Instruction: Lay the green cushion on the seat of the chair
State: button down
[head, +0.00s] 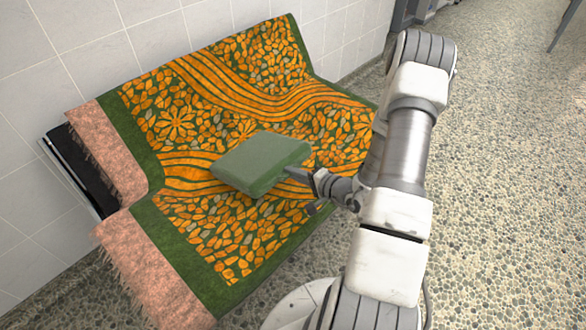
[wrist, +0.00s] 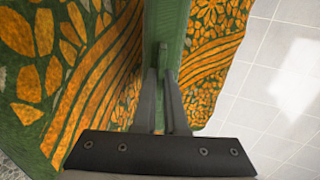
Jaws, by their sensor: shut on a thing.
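The green cushion (head: 262,162) is a flat square block in the head view. My gripper (head: 308,178) is shut on its near right edge. In the wrist view the cushion (wrist: 167,35) shows edge-on between the two fingers of my gripper (wrist: 163,80). The chair is draped with an orange and green patterned cloth (head: 235,262) with pink fringed ends, which covers its seat and back. The cushion is in front of the cloth in the head view; I cannot tell whether it touches the seat or hangs above it.
A dark edge of the chair frame (head: 75,170) shows at the left, beside the cloth. A white tiled wall (head: 40,225) stands behind. The pebbled floor (head: 500,160) is open on the right. Dark legs of something (head: 562,25) show at the top right.

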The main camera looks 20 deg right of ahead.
jog(key=shift+f, duration=0.15)
jog(key=c, duration=0.9)
grip_release()
jog(key=shift+s, duration=0.1)
jog(key=p+v, duration=0.4)
jog(key=v, duration=1.3)
jog(key=shift+d, duration=0.1)
